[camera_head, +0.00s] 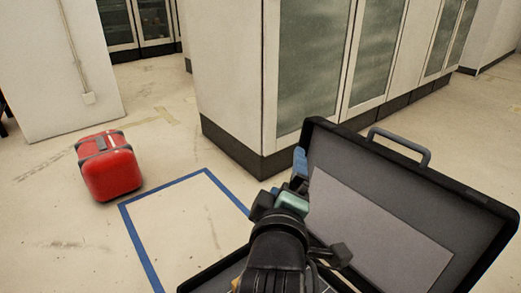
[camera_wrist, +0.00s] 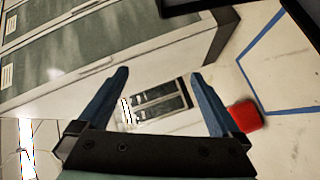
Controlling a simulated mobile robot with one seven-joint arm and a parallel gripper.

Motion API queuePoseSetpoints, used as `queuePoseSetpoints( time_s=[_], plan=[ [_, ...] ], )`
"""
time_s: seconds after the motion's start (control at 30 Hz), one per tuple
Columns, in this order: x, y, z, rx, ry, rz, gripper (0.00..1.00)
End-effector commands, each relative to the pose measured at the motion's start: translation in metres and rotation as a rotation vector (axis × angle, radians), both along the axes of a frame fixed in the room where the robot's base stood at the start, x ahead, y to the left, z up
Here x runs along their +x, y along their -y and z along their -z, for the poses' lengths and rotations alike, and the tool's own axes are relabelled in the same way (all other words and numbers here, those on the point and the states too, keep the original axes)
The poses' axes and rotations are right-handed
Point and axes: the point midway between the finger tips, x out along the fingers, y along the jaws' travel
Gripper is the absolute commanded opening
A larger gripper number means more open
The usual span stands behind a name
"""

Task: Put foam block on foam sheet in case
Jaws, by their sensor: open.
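The black case (camera_head: 490,205) stands open at the lower right of the head view, its lid raised. A lighter grey flat panel (camera_head: 375,225) lies against the inside of the lid; I cannot tell if it is the foam sheet. The case's lower half is mostly cut off by the frame and hidden behind my arm. I cannot make out the foam block in either view. My gripper (camera_head: 299,166) is raised in front of the lid's left edge. In the wrist view my gripper (camera_wrist: 160,74) has its two blue fingers wide apart with nothing between them.
A red case (camera_head: 111,167) stands on the floor at the left, and it also shows in the wrist view (camera_wrist: 245,116). Blue tape (camera_head: 137,244) outlines an area of bare floor. White cabinets (camera_head: 236,75) with glass doors stand behind the black case. A white wall (camera_head: 50,70) is at the left.

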Motion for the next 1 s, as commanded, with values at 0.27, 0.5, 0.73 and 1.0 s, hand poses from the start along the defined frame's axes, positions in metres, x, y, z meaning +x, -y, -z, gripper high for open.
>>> queuePoseSetpoints(
  time_s=[0.27,0.5,0.73,1.0],
  plan=[
    [-0.080,-0.033,-0.241,0.726,0.704,-0.243,1.00],
    [-0.148,-0.043,-0.317,1.036,0.924,-0.487,1.00],
    [-0.155,-0.044,-0.323,1.070,0.939,-0.515,1.00],
    [-0.154,-0.044,-0.334,1.068,0.937,-0.512,1.00]
  ],
)
